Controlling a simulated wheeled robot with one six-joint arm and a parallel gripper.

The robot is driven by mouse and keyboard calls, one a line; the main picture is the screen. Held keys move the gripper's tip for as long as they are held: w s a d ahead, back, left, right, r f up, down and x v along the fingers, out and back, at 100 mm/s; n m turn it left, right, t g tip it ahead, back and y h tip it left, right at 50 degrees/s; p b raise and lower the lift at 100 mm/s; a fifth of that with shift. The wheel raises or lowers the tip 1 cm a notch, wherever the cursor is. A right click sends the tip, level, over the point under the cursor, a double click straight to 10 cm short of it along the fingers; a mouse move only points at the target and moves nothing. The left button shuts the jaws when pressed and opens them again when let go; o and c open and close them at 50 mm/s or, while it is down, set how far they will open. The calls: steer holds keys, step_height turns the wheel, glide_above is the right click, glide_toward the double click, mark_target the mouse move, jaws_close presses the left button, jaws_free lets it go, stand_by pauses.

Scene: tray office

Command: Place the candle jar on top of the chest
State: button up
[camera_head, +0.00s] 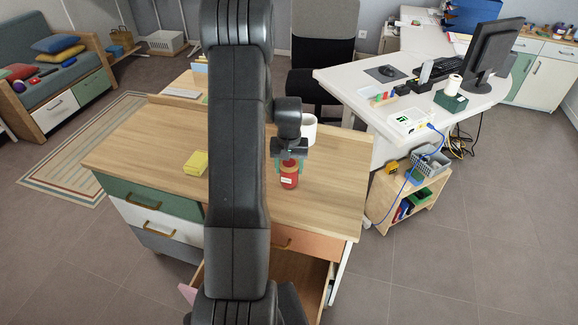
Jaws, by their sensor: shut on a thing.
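The candle jar (289,180) is red with a pale label and stands upright in the head view, right of my arm. My gripper (289,165) points down and is shut on the jar's upper part. The chest (150,135) has a wooden top and coloured drawers, and fills the middle of the view. The jar is over the right part of the chest top; I cannot tell whether its base touches the wood. My arm hides the middle of the chest.
A yellow stack (195,163) lies on the chest top, left of my arm. A white cup-like thing (309,131) stands just behind my gripper. The chest top right of the jar is clear.

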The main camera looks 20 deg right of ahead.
steer(key=shift+f, duration=0.1)
steer(key=o, duration=1.2)
step_height(320, 180, up, 12)
steer(key=shift+r, duration=0.15)
